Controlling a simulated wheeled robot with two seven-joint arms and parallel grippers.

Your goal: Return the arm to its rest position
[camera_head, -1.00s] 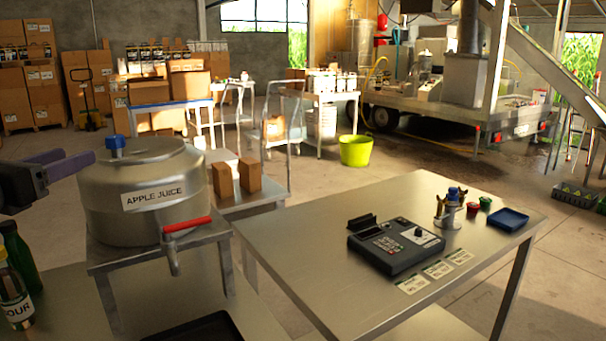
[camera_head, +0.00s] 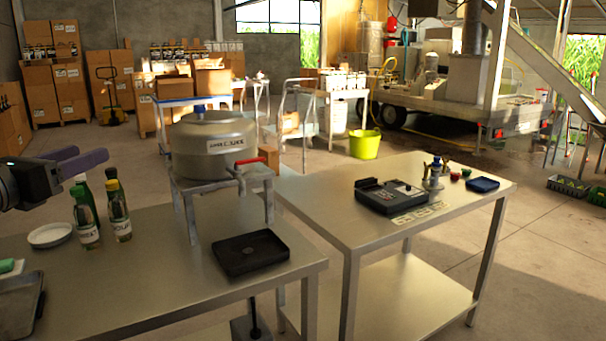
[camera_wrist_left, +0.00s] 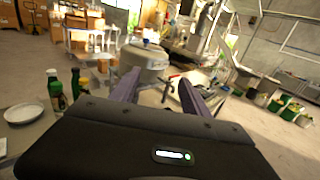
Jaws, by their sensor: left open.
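My left gripper (camera_head: 84,166) comes in from the left edge in the head view, raised above the near table (camera_head: 165,285). Its two purple fingers also show in the left wrist view (camera_wrist_left: 157,88), spread apart with nothing between them. It is apart from the steel apple juice tank (camera_head: 214,148), which stands on a metal stand to its right. The tank also shows beyond the fingers in the left wrist view (camera_wrist_left: 146,58). My right gripper is in neither view.
Bottles (camera_head: 118,208) and a white plate (camera_head: 50,235) stand below the left gripper. A black tray (camera_head: 250,253) lies before the tank. A second table (camera_head: 335,205) holds a black device (camera_head: 390,196) and a blue tray (camera_head: 482,184). A green bucket (camera_head: 365,144) stands on the floor behind.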

